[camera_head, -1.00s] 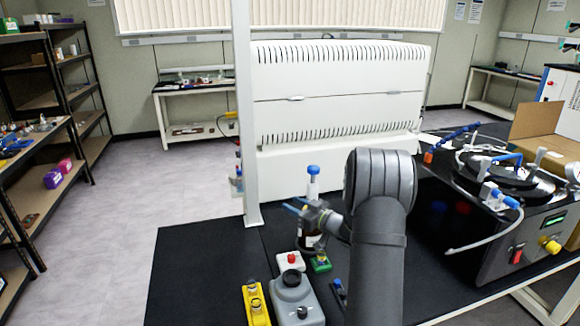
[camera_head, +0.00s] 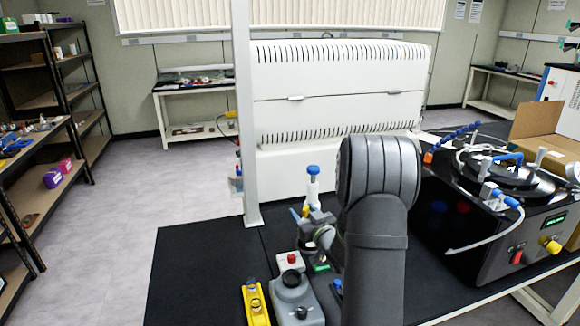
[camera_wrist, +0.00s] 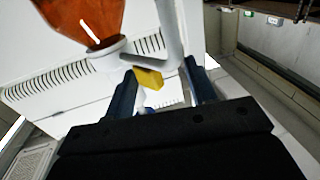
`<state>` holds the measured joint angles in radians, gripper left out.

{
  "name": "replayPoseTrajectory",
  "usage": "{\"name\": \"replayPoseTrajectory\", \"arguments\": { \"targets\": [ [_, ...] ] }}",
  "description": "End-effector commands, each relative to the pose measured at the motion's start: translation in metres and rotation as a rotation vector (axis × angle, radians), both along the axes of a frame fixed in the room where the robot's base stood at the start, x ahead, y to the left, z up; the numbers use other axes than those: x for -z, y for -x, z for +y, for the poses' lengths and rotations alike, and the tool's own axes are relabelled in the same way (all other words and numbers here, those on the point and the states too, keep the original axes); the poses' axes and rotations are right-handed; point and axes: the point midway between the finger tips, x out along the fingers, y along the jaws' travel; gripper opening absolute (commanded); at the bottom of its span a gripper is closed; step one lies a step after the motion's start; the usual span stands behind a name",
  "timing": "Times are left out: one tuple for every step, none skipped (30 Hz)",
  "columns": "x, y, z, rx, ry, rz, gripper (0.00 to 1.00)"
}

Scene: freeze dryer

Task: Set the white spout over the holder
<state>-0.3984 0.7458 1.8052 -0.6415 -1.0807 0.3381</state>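An amber bottle (camera_wrist: 88,20) shows at the top left of the wrist view, with a white collar (camera_wrist: 108,52) and a white spout tube (camera_wrist: 171,38). In the head view a white dispenser body with a blue cap (camera_head: 313,170) stands upright just behind my gripper (camera_head: 307,214). My gripper also shows in the wrist view (camera_wrist: 163,92), its two dark blue fingers apart. A small yellow piece (camera_wrist: 150,79) shows between them, nearer the left finger; I see no grip on it. My wrist hides most of the bottle in the head view. I cannot make out the holder.
A grey device (camera_head: 294,291), a yellow tool (camera_head: 256,303) and a small box with a red button (camera_head: 291,260) stand in front. The black-lidded machine (camera_head: 508,235) is at right. A white post (camera_head: 247,120) rises behind. The mat at left (camera_head: 195,270) is clear.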

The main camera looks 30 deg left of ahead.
Motion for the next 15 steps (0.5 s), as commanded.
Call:
{"name": "replayPoseTrajectory", "arguments": {
  "targets": [
    [0.002, 0.01, -0.008, -0.005, 0.004, 0.005, 0.38],
    [0.002, 0.014, -0.013, -0.006, 0.003, 0.005, 0.38],
    [0.002, 0.018, -0.02, -0.006, 0.004, 0.005, 0.38],
    [0.002, 0.021, -0.025, -0.006, 0.004, 0.005, 0.38],
    [0.001, 0.025, -0.029, -0.006, 0.003, 0.005, 0.38],
    [0.001, 0.029, -0.036, -0.005, 0.003, 0.005, 0.38],
    [0.001, 0.032, -0.041, -0.005, 0.003, 0.005, 0.38],
    [0.002, 0.036, -0.046, -0.005, 0.002, 0.005, 0.38],
    [0.001, 0.04, -0.053, -0.004, 0.002, 0.005, 0.38],
    [0.001, 0.043, -0.058, -0.003, 0.002, 0.005, 0.38],
    [0.001, 0.047, -0.063, -0.004, 0.002, 0.004, 0.38],
    [0.001, 0.051, -0.069, -0.004, 0.002, 0.004, 0.38],
    [0.001, 0.054, -0.075, -0.002, 0.002, 0.004, 0.38],
    [0.001, 0.058, -0.08, -0.002, 0.002, 0.004, 0.38],
    [0.0, 0.061, -0.083, -0.001, 0.001, 0.008, 0.38]
  ]
}}
